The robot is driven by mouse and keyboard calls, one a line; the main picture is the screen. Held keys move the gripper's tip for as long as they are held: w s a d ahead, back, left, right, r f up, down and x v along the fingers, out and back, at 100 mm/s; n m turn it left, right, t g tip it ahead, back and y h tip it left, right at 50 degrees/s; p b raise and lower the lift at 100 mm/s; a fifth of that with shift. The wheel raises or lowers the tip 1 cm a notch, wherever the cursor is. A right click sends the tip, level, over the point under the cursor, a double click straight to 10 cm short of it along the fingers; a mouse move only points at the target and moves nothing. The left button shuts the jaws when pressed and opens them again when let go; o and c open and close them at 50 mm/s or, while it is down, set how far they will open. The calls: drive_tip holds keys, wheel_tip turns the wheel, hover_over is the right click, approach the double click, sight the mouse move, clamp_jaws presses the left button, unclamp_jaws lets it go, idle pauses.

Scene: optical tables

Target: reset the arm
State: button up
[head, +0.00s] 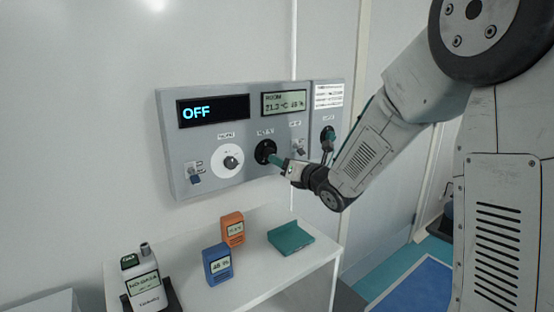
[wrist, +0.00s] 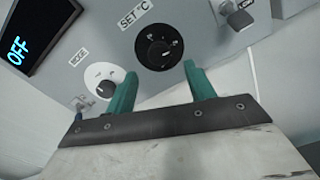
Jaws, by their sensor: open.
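My gripper (wrist: 161,88) is open, its two teal fingers apart with nothing between them. In the head view my gripper (head: 277,160) reaches the grey control panel (head: 205,150) from the right, at the black SET °C knob (head: 264,149). In the wrist view the black knob (wrist: 158,47) lies just beyond the fingertips; I cannot tell if they touch it. My arm stretches in from the upper right. The panel's large display (head: 212,111) reads OFF.
A white shelf (head: 270,277) below holds an orange meter (head: 232,228), a blue meter (head: 218,264), a teal block (head: 291,238) and a handheld device (head: 146,285). A white dial (head: 222,163) and small switches sit near the knob.

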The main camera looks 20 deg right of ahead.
drive_tip(key=shift+v, duration=1)
drive_tip(key=s+d+f+m+g+h, duration=0.2)
drive_tip(key=d+f+m+g+h, duration=0.2)
drive_tip(key=f+m, duration=0.5)
drive_tip(key=s+d+f+m+g+h, duration=0.25)
drive_tip(key=s+m+g, duration=0.25)
drive_tip(key=s+m, duration=0.55)
drive_tip(key=s+a+r+m+g, duration=0.2)
drive_tip(key=s+m, duration=0.3)
drive_tip(key=s, duration=0.4)
drive_tip(key=s+a+r+m+g, duration=0.2)
drive_tip(key=s+r+m, duration=0.2)
drive_tip(key=s, duration=0.6)
drive_tip(key=s+a+r+m+g, duration=0.2)
drive_tip(key=s+r+m, duration=0.1)
drive_tip(key=s+m, duration=0.4)
drive_tip(key=shift+s+g+y, duration=0.4)
drive_tip(key=shift+s+y, duration=0.05)
drive_tip(key=shift+s, duration=0.8)
